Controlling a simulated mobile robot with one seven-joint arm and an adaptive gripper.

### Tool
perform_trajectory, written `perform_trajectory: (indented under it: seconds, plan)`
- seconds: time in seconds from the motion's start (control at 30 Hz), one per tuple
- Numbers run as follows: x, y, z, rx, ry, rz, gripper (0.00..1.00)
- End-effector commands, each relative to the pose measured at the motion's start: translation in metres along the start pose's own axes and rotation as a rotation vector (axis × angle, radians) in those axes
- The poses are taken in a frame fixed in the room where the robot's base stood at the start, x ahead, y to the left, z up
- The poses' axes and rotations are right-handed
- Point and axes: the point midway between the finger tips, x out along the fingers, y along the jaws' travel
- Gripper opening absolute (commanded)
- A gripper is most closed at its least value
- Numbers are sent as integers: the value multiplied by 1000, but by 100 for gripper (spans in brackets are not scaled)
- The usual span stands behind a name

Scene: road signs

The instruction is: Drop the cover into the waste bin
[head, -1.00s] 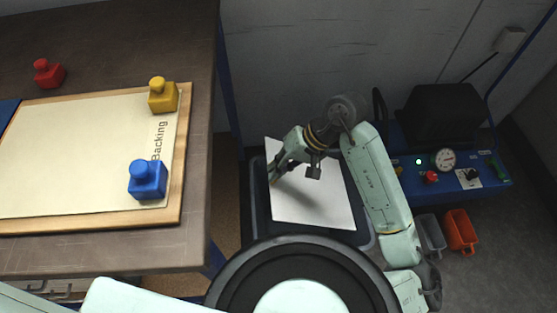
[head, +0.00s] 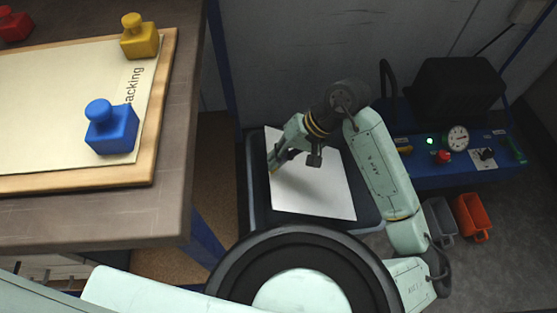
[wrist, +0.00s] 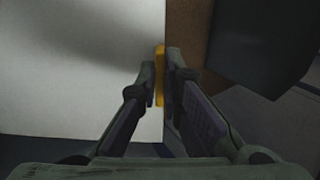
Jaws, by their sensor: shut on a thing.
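The cover (head: 318,190) is a white rectangular sheet held over the waste bin (head: 256,205), a dark blue container on the floor right of the bench. It hides most of the bin's opening; I cannot tell whether it touches the rim. My gripper (head: 274,164) is at the sheet's left edge. In the wrist view the cover (wrist: 80,70) fills the left side, and my gripper (wrist: 161,75) is shut on its yellow edge tab (wrist: 160,77).
The bench on the left bears a framed board (head: 60,120) with a blue block (head: 112,130), a yellow block (head: 140,38) and a red block (head: 14,25). A blue machine (head: 440,165) with a gauge stands right of the bin. Grey (head: 438,217) and orange (head: 470,215) small bins sit below it.

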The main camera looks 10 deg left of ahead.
Motion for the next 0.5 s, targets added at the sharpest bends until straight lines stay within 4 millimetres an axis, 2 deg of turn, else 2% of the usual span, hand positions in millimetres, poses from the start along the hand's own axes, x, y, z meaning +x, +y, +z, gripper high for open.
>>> perform_trajectory:
  seconds: [0.47, 0.5]
  plan:
    - [4, 3, 0, 0, 1, 0, 0]
    - [4, 3, 0, 0, 1, 0, 9]
